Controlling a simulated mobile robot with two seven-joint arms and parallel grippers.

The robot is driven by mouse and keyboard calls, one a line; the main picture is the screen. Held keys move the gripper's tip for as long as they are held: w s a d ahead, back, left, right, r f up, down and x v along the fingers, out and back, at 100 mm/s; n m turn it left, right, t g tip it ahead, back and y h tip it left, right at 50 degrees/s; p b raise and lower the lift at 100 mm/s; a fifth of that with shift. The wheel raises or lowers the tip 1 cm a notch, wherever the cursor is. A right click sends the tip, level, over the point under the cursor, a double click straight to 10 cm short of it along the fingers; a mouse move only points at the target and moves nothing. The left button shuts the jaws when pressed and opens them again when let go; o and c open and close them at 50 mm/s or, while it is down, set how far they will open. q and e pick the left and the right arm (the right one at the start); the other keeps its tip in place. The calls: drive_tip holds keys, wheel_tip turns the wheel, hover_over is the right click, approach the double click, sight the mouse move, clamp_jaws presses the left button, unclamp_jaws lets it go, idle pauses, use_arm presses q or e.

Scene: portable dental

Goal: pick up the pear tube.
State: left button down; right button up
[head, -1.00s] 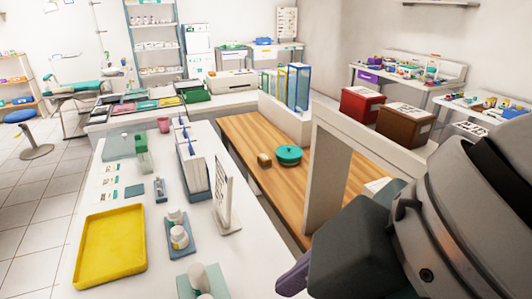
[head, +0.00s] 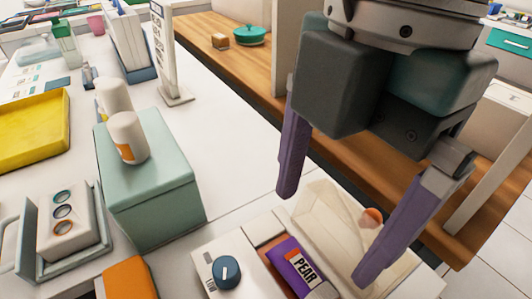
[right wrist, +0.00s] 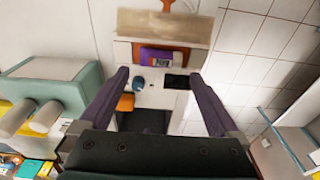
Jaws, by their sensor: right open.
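My left gripper is not in view.
Beside the tube are a blue knob (head: 226,272) and a clear, pale cover (head: 335,232). A green box (head: 155,200) with white bottles stands left, near an orange block (head: 128,279) and a rack (head: 70,225). A yellow tray (head: 35,130) lies farther left.

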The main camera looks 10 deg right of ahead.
sight(304, 267)
drive_tip(key=f, duration=0.2)
drive_tip(key=f+b, duration=0.1)
drive_tip(key=f, duration=0.2)
drive_tip(key=a+f+b, duration=0.1)
drive_tip(key=f, duration=0.1)
drive_tip(key=shift+s+f, duration=0.3)
drive_tip(key=shift+r, duration=0.1)
drive_tip(key=c, duration=1.1)
